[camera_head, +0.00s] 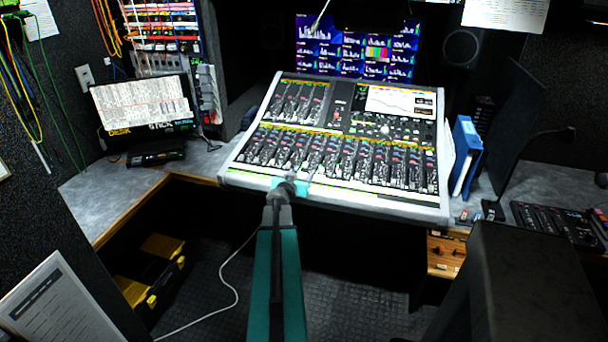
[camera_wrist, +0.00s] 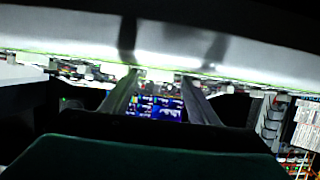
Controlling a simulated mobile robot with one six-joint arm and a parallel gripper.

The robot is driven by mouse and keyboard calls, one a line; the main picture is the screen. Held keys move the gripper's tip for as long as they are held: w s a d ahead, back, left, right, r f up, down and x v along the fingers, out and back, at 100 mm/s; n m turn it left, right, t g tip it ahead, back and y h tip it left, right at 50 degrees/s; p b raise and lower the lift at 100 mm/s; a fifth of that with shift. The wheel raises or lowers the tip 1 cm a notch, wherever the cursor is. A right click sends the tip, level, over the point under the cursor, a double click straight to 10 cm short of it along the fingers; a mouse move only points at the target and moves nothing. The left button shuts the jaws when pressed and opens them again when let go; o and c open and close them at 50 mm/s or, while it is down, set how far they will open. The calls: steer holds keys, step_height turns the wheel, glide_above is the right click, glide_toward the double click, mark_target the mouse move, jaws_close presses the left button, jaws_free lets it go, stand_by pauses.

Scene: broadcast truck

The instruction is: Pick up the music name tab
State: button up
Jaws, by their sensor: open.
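I cannot single out the music name tab in either view; any tab on the console is too small to read. The mixing console (camera_head: 335,208) has several rows of faders and coloured label strips. My gripper (camera_head: 293,180) is at the console's front edge, left of its middle, in the head view. In the wrist view my gripper (camera_wrist: 160,76) shows two fingers apart with nothing visible between them. A pale band with a thin green line, seemingly part of the console, crosses above the fingertips there. Whether the fingers touch the console cannot be told.
A laptop-like screen (camera_head: 144,104) stands on the left desk. A blue binder (camera_head: 466,157) is right of the console, with small items and a control panel (camera_head: 556,224) on the right desk. Monitors (camera_head: 357,47) are behind. A yellow-and-black case (camera_head: 150,271) lies below left.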

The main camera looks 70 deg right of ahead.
steer(key=c, duration=1.1)
steer(key=shift+r, duration=0.2)
steer(key=shift+r, duration=0.9)
steer(key=shift+s+a+r+b, duration=0.2)
steer(key=shift+s+r+b, duration=0.2)
steer(key=shift+r, duration=0.25)
steer(key=s+a, duration=0.1)
steer(key=s, duration=0.1)
steer(key=s+a, duration=0.1)
steer(key=s, duration=0.2)
steer(key=s+a+r+b, duration=0.1)
steer(key=s, duration=0.2)
steer(key=shift+s+a, duration=0.15)
steer(key=shift+a, duration=0.2)
steer(key=s, duration=0.1)
steer(key=s+p, duration=0.1)
steer(key=s, duration=0.1)
steer(key=shift+s+a+r, duration=0.25)
steer(key=shift+a, duration=0.1)
